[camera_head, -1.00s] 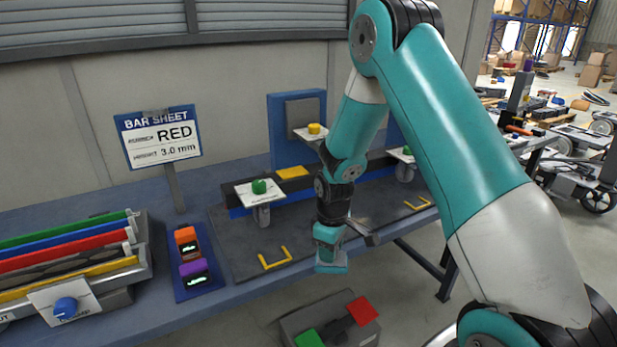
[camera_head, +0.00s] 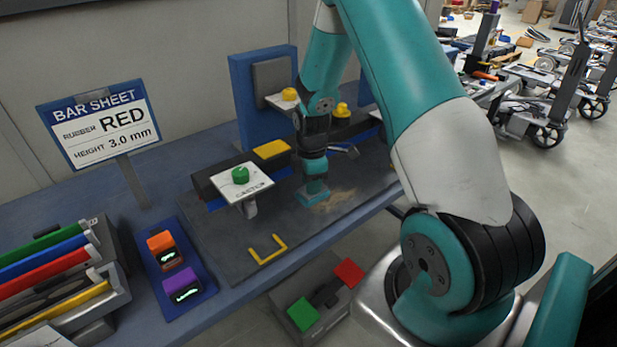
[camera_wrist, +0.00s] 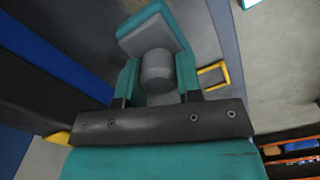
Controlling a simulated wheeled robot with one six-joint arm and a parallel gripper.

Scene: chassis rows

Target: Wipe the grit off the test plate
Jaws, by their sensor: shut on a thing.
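The test plate (camera_head: 225,245) is a wide dark grey slab on the blue bench. A tan patch of grit (camera_head: 335,202) lies on its right part, towards the front edge. My gripper (camera_head: 314,172) is shut on a teal wiper (camera_head: 312,194), which sits at or just above the plate beside the left edge of the grit. In the wrist view my fingers (camera_wrist: 158,75) clasp the wiper's round grey handle, with its teal and grey pad (camera_wrist: 155,32) beyond. The pad's underside is hidden. No grit can be made out in the wrist view.
A white panel with a green button (camera_head: 241,175) stands at the plate's rear left. Yellow brackets (camera_head: 268,250) mark the front. A blue tray (camera_head: 183,268) with orange and purple units lies left. A red and green pedal box (camera_head: 318,300) is below the bench.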

